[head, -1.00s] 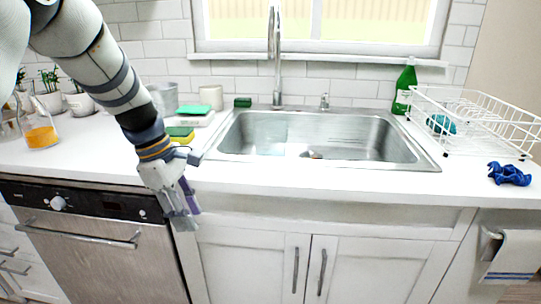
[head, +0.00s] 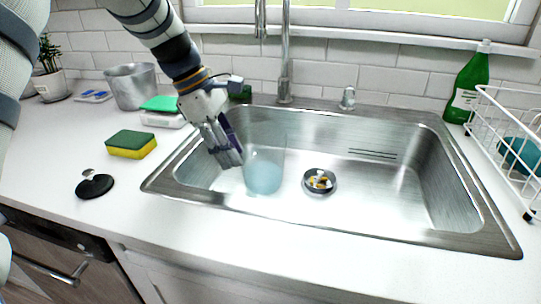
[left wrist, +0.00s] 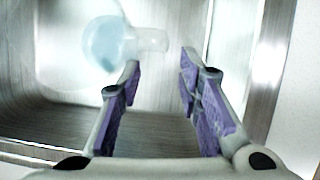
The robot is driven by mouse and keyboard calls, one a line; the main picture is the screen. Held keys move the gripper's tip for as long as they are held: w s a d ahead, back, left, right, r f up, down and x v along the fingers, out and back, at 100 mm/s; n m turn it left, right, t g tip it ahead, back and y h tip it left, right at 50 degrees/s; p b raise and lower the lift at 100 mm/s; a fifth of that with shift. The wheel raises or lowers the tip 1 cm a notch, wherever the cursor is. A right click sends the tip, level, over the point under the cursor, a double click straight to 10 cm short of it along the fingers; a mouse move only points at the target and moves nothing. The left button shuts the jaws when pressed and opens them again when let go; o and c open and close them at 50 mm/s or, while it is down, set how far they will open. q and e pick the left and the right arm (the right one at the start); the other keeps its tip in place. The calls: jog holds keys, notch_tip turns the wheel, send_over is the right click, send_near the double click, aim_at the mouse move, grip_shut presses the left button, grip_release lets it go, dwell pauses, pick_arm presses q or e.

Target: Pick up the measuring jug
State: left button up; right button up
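The measuring jug (head: 263,176) is a clear vessel with a pale blue lower part. It stands in the left part of the steel sink (head: 405,215). My left gripper (head: 232,157) is over the sink's left side, pointing down, just left of the jug in the head view. In the left wrist view the jug (left wrist: 103,48) is beyond the fingertips, with its clear handle projecting toward the right. The left gripper (left wrist: 161,60) is open there, with nothing between its purple-padded fingers. My right gripper is not in view.
A faucet (head: 285,60) rises behind the sink. A sponge (head: 132,145) and a black stopper (head: 94,185) lie on the left counter. A green bottle (head: 467,88) and white dish rack (head: 490,125) stand at the right. The sink's raised rim surrounds the jug.

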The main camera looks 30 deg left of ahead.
aim_at(250, 184)
pick_arm(q)
jog(key=x, duration=0.9)
jog(key=shift+s+d+f, duration=0.15)
jog(key=shift+s+d, duration=0.1)
jog(key=shift+s, duration=0.05)
jog(key=shift+w+f, duration=0.15)
jog(key=shift+f, duration=0.15)
jog(key=shift+r, duration=0.1)
grip_shut()
